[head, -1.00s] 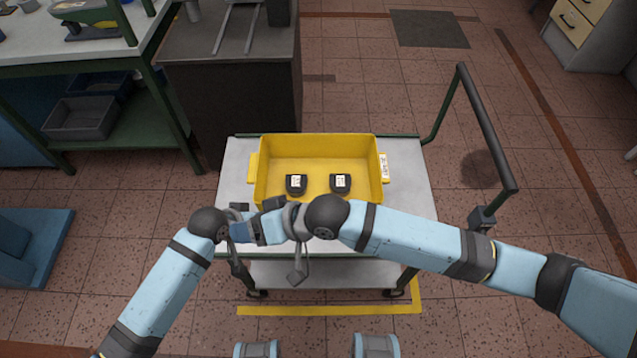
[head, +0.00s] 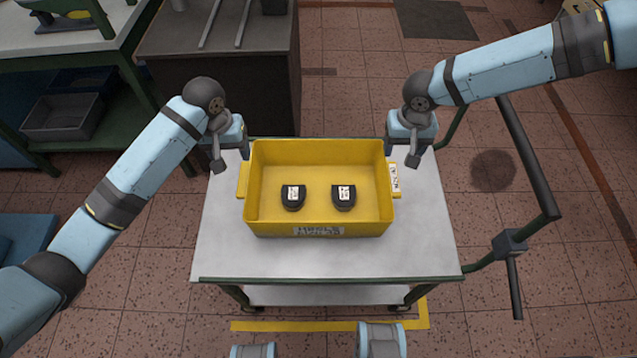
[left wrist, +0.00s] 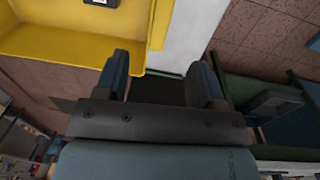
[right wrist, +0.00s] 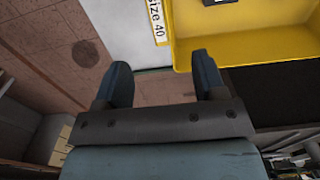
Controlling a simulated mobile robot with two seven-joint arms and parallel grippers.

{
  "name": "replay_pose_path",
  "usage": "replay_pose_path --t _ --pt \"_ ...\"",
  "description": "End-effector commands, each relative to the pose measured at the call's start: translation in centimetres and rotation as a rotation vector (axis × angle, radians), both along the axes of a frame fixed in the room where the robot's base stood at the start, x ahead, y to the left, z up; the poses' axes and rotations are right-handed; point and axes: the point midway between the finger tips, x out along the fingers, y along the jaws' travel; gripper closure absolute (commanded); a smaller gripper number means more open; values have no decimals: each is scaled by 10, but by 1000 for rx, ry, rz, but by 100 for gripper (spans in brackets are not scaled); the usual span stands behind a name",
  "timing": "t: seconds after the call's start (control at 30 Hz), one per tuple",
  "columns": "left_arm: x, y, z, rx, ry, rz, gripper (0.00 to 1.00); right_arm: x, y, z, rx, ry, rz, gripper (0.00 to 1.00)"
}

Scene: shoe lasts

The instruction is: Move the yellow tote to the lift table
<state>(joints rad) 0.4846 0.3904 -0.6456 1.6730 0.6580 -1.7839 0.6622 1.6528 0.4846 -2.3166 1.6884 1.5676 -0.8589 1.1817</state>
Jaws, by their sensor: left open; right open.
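The yellow tote (head: 320,221) stands upright on a white-topped cart (head: 325,260), with two dark shoe-last pieces with white labels (head: 292,198) (head: 344,198) inside. It shows in the left wrist view (left wrist: 60,40) and the right wrist view (right wrist: 235,53). My left gripper (head: 231,158) is open and empty by the tote's left far corner, above the handle tab (head: 243,181). My right gripper (head: 402,153) is open and empty by the right far corner, near the labelled tab (head: 394,180). Neither visibly grips the tote. I cannot tell which surface is the lift table.
A dark grey cabinet-like block (head: 220,70) with two rails on top stands behind the cart. A green-framed bench (head: 110,40) with grey bins is at the left. The cart's push handle (head: 525,150) rises at the right. Open tiled floor lies right; the cart's near top is clear.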

Motion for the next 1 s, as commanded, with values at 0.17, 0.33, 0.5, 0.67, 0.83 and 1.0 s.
replay_pose_path --t 0.17,0.33,0.5,0.67,0.83,1.0 --pt "0 1 0 2 3 1 37 1 -2 1 -4 0 -6 36" --pt "0 0 0 2 2 1 37 1 -2 0 -3 0 -5 36" --pt "0 0 -13 1 4 1 37 1 -1 -13 -3 0 -4 36" --pt "-1 -2 -41 2 5 2 37 0 -1 -41 -4 1 -3 36" --pt "0 -4 -75 2 5 2 37 0 -1 -75 -5 1 -2 36" --pt "0 -7 -106 2 3 2 37 1 -1 -106 -5 0 -2 36"
